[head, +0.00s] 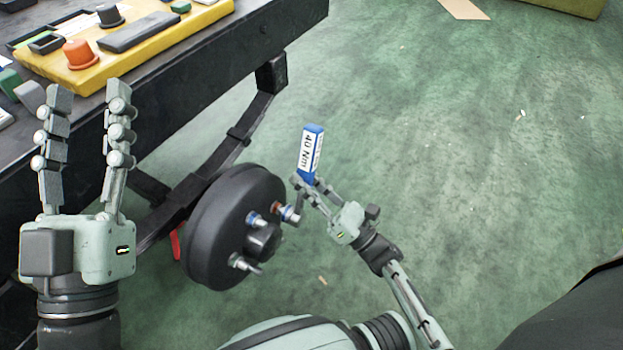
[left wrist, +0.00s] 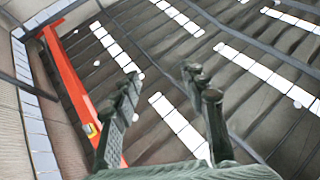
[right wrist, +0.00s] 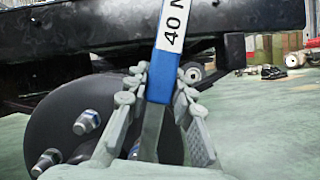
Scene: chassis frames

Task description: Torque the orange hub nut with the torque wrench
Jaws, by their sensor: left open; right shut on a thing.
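The torque wrench (head: 311,150) has a blue handle with a white "40 Nm" label. My right gripper (head: 308,187) is shut on it, and it stands nearly upright. In the right wrist view the wrench (right wrist: 172,40) runs between the fingers (right wrist: 160,95). Its lower end is by the orange-red hub nut (head: 277,206) on the black wheel drum (head: 210,230); whether it is seated there I cannot tell. Fingers and wrench hide that nut in the right wrist view. My left gripper (head: 87,100) is open and empty, in front of the bench edge.
A black bench (head: 200,75) at upper left carries a yellow tray (head: 150,52) with an orange knob (head: 80,54). The green floor (head: 470,190) to the right is mostly clear.

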